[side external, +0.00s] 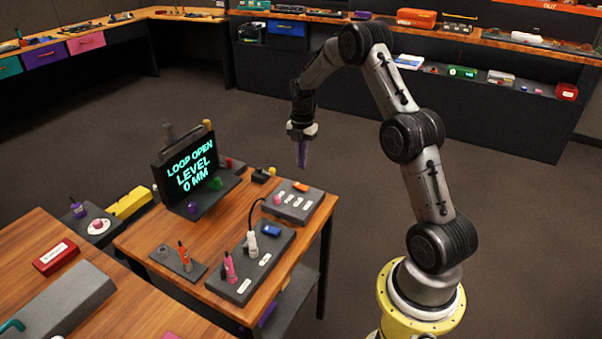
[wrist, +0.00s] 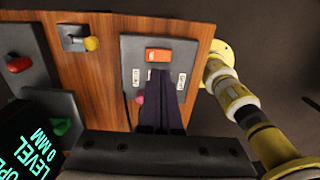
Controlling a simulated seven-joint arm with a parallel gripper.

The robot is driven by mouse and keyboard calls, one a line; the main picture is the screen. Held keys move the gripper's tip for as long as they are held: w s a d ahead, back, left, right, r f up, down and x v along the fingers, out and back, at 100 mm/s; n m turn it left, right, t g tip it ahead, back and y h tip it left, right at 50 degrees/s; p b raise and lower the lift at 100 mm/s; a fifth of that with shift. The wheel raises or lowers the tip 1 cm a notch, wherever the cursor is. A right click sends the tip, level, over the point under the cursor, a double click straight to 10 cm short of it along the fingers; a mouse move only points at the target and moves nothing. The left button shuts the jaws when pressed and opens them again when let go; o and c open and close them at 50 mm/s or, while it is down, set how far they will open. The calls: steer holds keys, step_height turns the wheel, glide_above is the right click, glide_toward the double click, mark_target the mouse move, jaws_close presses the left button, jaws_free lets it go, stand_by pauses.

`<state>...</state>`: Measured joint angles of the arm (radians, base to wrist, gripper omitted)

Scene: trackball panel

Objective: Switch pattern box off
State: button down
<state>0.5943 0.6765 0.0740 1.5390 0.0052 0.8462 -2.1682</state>
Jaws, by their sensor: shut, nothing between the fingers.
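A grey box (side external: 303,207) with an orange rocker switch (side external: 301,187), a pink knob (side external: 277,200) and small white labels stands at the table's far right corner. In the wrist view the box (wrist: 178,50) shows its orange switch (wrist: 158,55) above the fingertips, with the pink knob partly hidden. Its labels are too small to read, so I cannot tell whether it is the pattern box. My gripper (side external: 302,165) has purple fingers, shut and empty, pointing down above the far edge of the table. In the wrist view the fingers (wrist: 163,78) cover part of the box.
A second grey box (side external: 245,283) has a blue switch (side external: 271,230), a pink plug and a white plug with a black cable. A screen (side external: 190,170) reads "LOOP OPEN LEVEL 0 MM". A small box with a yellow knob (wrist: 91,43) stands nearby. Floor beyond the table is clear.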

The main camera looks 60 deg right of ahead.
step_height(320, 180, up, 7)
steer(key=shift+s, duration=0.2)
stand_by(0.3)
